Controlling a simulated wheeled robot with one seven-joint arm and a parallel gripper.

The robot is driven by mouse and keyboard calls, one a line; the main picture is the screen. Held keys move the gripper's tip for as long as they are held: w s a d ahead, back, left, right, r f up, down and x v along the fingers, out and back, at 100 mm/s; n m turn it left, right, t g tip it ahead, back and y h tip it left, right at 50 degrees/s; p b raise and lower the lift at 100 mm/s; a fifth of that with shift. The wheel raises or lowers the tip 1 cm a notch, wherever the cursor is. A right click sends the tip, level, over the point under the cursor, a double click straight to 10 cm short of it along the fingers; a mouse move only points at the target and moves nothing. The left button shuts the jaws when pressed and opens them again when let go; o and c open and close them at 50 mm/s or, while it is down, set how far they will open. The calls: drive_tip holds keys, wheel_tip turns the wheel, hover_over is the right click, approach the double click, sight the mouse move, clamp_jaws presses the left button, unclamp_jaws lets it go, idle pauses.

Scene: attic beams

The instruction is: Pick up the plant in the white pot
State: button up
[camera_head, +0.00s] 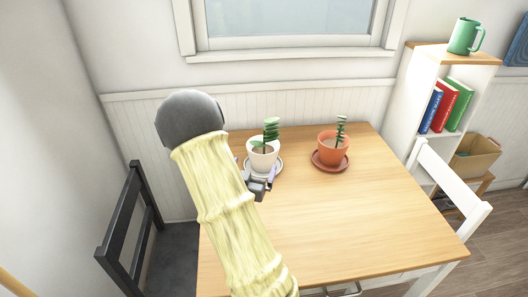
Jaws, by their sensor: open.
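The plant in the white pot (263,159) stands upright on a pale saucer (277,172) towards the back left of the wooden table. Its green leaves (271,131) rise above the rim. My gripper (263,183) is open, low at the front of the white pot and close to the saucer. My pale yellow arm hides part of the gripper and the saucer's left side. I cannot tell whether the fingers touch the pot.
A second plant in a terracotta pot (333,146) stands on a brown saucer (321,164) to the right. The table (370,220) is clear at front right. A black chair (128,225) stands left, a white chair (455,190) right. A shelf (417,85) stands behind.

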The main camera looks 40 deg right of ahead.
sight(261, 150)
drive_tip(key=p+x, duration=0.1)
drive_tip(key=x, duration=0.8)
drive_tip(key=shift+w+d, duration=0.1)
drive_tip(key=shift+d, duration=0.05)
drive_tip(key=p+x, duration=0.1)
drive_tip(key=x, duration=0.4)
drive_tip(key=shift+w+d+f, duration=0.1)
drive_tip(key=shift+d, duration=0.05)
drive_tip(key=shift+c, duration=0.2)
drive_tip(key=c, duration=1.4)
wheel_tip(261, 150, up, 10)
drive_tip(key=shift+r, duration=0.1)
